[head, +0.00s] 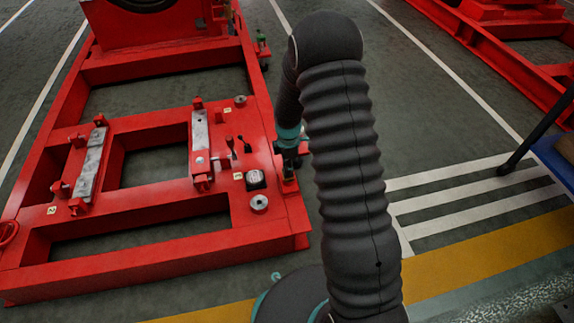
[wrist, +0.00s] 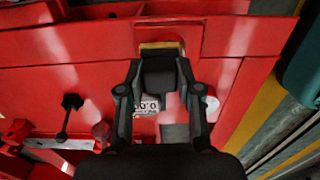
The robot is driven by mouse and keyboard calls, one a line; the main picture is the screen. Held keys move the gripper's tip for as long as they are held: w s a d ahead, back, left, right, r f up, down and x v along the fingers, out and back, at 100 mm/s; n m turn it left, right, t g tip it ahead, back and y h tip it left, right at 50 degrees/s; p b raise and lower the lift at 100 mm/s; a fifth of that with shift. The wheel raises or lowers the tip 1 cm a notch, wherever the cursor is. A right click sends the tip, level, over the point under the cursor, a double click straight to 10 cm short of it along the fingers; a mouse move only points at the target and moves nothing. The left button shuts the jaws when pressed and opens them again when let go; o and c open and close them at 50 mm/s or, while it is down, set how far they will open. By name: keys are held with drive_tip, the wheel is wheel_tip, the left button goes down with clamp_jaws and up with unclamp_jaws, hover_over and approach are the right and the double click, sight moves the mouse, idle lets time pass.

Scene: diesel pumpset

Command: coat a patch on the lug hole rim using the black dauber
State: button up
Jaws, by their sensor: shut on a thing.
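My gripper (wrist: 158,72) is shut on a dark grey-black block, taken to be the black dauber (wrist: 158,82), in the wrist view. Just beyond the fingertips is a red upright piece (wrist: 170,31) with a tan strip (wrist: 162,47) along its lower edge. It may be the lug; I cannot make out its hole or rim, nor whether the dauber touches it. In the head view my gripper (head: 290,158) is beside the right edge of the red frame (head: 150,267), and my own arm covers much of that side.
Grey floor lies beyond my arm.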

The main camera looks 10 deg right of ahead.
drive_tip(key=shift+s, duration=0.4)
drive_tip(key=shift+s, duration=0.1)
drive_tip(key=shift+s+f, duration=0.1)
drive_tip(key=shift+s, duration=0.85)
drive_tip(key=shift+w, duration=0.1)
drive_tip(key=shift+w, duration=0.45)
drive_tip(key=shift+w, duration=0.2)
